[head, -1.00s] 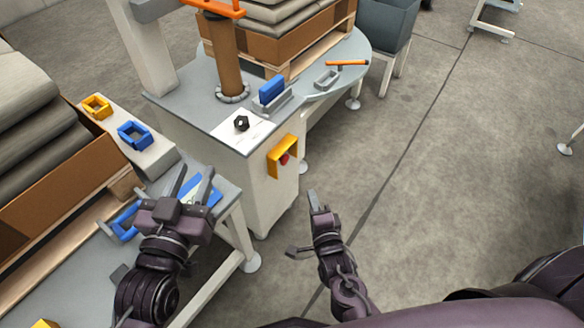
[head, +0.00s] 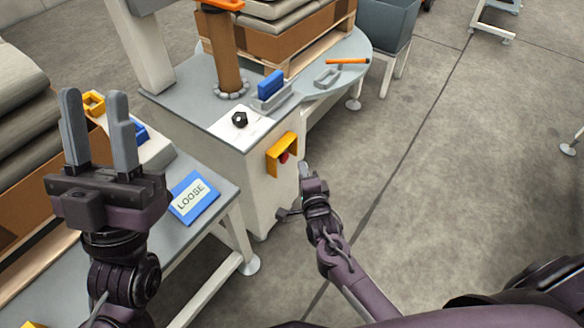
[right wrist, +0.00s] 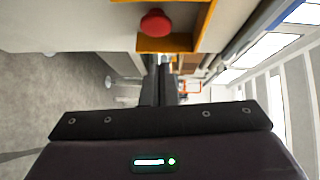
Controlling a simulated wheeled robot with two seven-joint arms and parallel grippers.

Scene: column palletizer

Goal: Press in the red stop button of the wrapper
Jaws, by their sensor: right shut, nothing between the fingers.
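The red stop button (head: 284,157) sits inside a yellow guard (head: 280,154) on the side of the wrapper's light cabinet (head: 262,190). In the right wrist view the red button (right wrist: 156,23) stands out from the panel, with the yellow guard (right wrist: 178,43) around it. My right gripper (head: 305,168) is shut and empty, just right of and slightly below the guard, apart from the button. Its fingers (right wrist: 160,82) point past the guard in the wrist view. My left gripper (head: 98,125) is open and empty, raised over the left table.
A blue-framed card reading LOOSE (head: 193,198) lies on the left table. A black knob (head: 240,119) is on the cabinet top, near a blue block (head: 271,85). A brown column (head: 229,55) and loaded pallet (head: 290,40) stand behind.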

